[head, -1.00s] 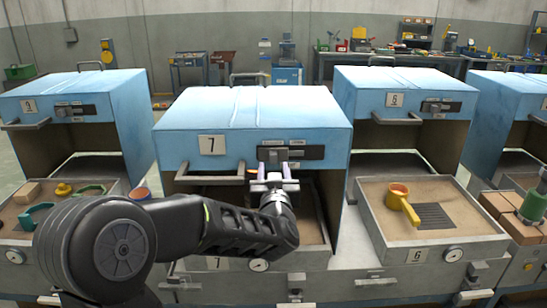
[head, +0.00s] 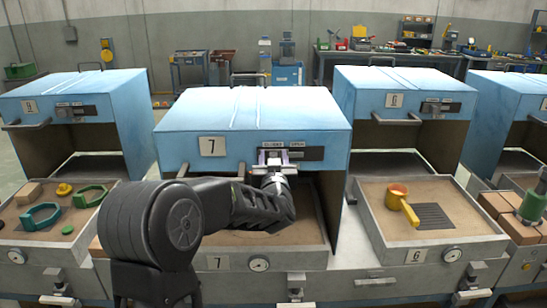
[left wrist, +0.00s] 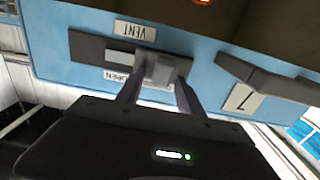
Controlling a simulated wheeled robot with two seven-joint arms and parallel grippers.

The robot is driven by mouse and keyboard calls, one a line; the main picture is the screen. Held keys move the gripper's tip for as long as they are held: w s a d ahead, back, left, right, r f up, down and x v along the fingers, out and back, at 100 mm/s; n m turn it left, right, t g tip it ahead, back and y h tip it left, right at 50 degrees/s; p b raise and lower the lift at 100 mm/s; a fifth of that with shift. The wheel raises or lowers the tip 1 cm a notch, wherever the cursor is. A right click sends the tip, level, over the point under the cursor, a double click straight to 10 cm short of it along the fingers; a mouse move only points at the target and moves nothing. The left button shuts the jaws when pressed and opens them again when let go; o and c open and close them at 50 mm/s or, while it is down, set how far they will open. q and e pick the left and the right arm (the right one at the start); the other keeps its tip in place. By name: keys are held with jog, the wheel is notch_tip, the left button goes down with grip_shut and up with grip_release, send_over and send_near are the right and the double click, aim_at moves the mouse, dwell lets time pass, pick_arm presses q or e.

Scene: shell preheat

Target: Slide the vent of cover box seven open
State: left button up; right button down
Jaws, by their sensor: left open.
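Cover box seven (head: 180,147) is the blue hood in the middle of the head view, with a "7" plate on its front. Its vent is a dark strip (head: 313,154), also seen upside down in the left wrist view (left wrist: 87,46). My left gripper (head: 272,156) is at the left part of this strip in the head view. In the left wrist view its open fingers (left wrist: 158,82) stand on either side of the grey vent knob (left wrist: 160,66). I cannot tell whether they touch it. My gripper hides the knob in the head view. My right gripper is not in view.
The box's handle bar (head: 205,178) is left of my gripper. Below is a sand tray (head: 316,262) with a gauge. Cover box six (head: 385,82) stands to the right, with a yellow ladle (head: 402,202) in its tray. Another blue box (head: 60,92) stands left.

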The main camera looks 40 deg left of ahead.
pick_arm(q)
grip_shut()
dwell(0.4)
dwell(1.0)
